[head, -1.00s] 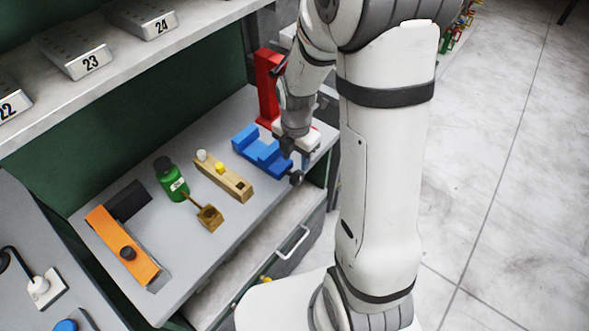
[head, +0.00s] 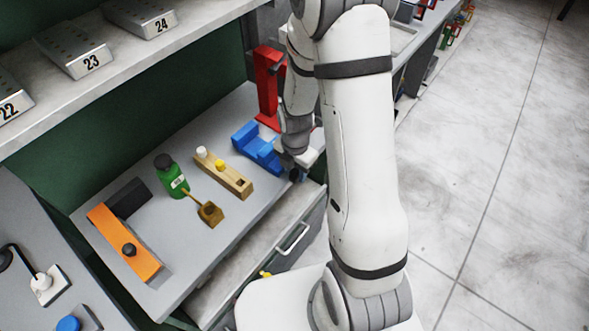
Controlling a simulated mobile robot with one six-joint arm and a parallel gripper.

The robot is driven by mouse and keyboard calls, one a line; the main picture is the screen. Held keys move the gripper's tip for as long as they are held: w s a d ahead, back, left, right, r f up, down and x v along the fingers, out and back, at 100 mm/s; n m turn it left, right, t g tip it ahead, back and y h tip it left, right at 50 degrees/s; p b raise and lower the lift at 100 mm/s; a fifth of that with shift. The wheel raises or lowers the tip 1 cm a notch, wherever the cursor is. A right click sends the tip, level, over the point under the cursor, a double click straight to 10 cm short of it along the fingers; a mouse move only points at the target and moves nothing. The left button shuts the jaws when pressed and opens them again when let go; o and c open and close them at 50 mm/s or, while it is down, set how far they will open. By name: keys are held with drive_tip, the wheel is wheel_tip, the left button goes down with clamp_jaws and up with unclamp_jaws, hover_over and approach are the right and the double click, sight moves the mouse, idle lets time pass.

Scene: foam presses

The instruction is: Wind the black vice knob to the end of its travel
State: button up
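The blue vice (head: 256,146) stands on the grey bench top (head: 232,222), near its right end. Its black knob (head: 295,175) is at the vice's front end, by the bench's front edge, and is partly covered by my gripper. My gripper (head: 294,168) points down at the knob, with its dark fingers at or very near it. The fingers are small and dark against the knob, so I cannot tell whether they are open, shut or touching it. My arm hides the bench's right end.
A red upright press (head: 267,85) stands close behind my gripper. A wooden block (head: 224,173), a green bottle (head: 171,177), a brass-coloured cup (head: 210,213) and an orange bar with a dark knob (head: 122,242) lie to the left. A drawer (head: 262,254) below stands partly open.

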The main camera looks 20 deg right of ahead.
drive_tip(key=shift+a, duration=0.1)
clamp_jaws()
drive_tip(key=shift+w+d+f+b, duration=0.1)
drive_tip(key=shift+d+b, duration=0.1)
drive_tip(key=shift+b, duration=0.2)
drive_tip(key=b, duration=0.1)
drive_tip(key=g+y+b, duration=0.1)
drive_tip(key=y+b, duration=0.1)
drive_tip(key=shift+w+d+f+g, duration=0.25)
drive_tip(key=shift+d+g, duration=0.05)
drive_tip(key=shift+g, duration=0.1)
drive_tip(key=y+b, duration=0.1)
drive_tip(key=g+y+b, duration=0.1)
drive_tip(key=b, duration=0.1)
drive_tip(key=shift+w+d+f+g+y, duration=0.1)
drive_tip(key=shift+w+d+g+y, duration=0.1)
drive_tip(key=shift+d+g+y, duration=0.1)
drive_tip(key=g+y+b, duration=0.2)
drive_tip(key=y+b, duration=0.1)
drive_tip(key=shift+w+d+f, duration=0.15)
drive_tip(key=shift+d, duration=0.2)
drive_tip(key=shift+w+d+f+g+y+b, duration=0.1)
drive_tip(key=shift+g+y+b, duration=0.35)
drive_tip(key=shift+y+b, duration=0.2)
drive_tip(key=shift+w+d+f+g+y+b, duration=0.1)
drive_tip(key=shift+g+y+b, duration=0.4)
drive_tip(key=shift+b, duration=0.2)
drive_tip(key=shift+y, duration=0.25)
